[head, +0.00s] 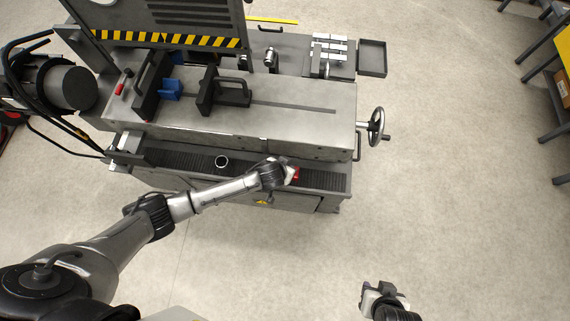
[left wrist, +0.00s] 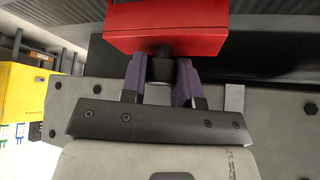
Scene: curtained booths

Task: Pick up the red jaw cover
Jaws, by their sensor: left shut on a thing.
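The red jaw cover (head: 296,175) is at my left gripper's tip, over the dark ribbed front ledge of the machine. In the left wrist view, the red jaw cover (left wrist: 166,28) fills the top middle as a plain block. A short dark stem under it sits between the purple fingers of my left gripper (left wrist: 160,72), which is shut on it. In the head view my left gripper (head: 286,172) partly hides the cover. I cannot tell whether the cover touches the ledge. My right gripper (head: 376,293) is at the bottom, away from the machine; its fingers are unclear.
A vise with two dark jaws (head: 223,91) stands on the machine bed (head: 290,112). A blue block (head: 169,90) is at its left jaw. A small ring (head: 221,161) lies on the ledge. A handwheel (head: 376,125) sticks out at right.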

